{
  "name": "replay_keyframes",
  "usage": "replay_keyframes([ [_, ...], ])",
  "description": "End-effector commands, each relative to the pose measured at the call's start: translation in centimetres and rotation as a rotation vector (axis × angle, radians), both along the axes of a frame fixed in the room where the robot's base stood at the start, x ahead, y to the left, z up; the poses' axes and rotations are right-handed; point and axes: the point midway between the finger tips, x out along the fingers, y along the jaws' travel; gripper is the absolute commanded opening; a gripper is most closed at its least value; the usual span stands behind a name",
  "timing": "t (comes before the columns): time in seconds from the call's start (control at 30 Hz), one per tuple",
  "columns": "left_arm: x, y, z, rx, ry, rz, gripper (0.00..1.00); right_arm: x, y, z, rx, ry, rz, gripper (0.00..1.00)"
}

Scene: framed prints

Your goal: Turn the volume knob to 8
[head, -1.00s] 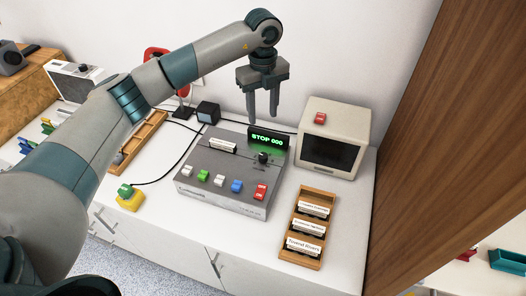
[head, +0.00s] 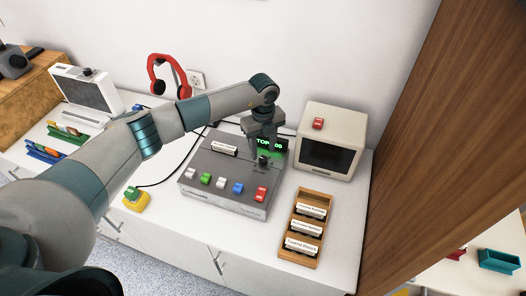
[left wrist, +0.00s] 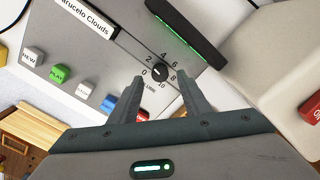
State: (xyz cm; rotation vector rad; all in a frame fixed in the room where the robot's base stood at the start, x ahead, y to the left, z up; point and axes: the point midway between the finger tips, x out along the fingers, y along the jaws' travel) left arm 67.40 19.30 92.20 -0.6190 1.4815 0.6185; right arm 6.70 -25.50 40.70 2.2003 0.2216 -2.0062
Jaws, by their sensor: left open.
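The black volume knob (head: 263,161) is on the right of the grey tape deck's (head: 215,165) top. My left gripper (head: 264,150) is open and points down over the knob. In the left wrist view its fingertips (left wrist: 160,80) are on either side of the knob's place, with the knob showing between them; contact cannot be told. The green display (head: 272,145) is partly hidden by the gripper. My right gripper is out of view.
Several coloured buttons (head: 221,182) line the deck's front. A cream monitor (head: 333,138) stands to the right, behind a wooden tray (head: 306,228) of labelled cassettes. A yellow and green button box (head: 135,199) sits left. A wooden panel (head: 440,130) borders the right.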

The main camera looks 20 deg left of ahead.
Motion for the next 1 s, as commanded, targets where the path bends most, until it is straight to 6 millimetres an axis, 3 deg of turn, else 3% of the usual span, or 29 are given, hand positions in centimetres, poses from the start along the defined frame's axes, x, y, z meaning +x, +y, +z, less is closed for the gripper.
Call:
replay_keyframes([
  [0.3, 0.0, 0.0, -3.3, 0.000, 0.000, -0.001, 0.43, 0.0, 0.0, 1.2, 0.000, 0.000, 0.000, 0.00],
  [0.67, 0.0, 0.0, -3.7, 0.001, -0.001, -0.001, 0.43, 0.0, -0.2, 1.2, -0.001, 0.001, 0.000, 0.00],
  [0.87, 0.0, 0.0, -3.7, 0.001, -0.001, -0.001, 0.02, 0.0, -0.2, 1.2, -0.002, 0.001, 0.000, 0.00],
  [1.0, 0.0, 0.0, -3.7, 0.001, -0.001, -0.002, 0.02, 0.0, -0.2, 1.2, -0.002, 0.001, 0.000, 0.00],
])
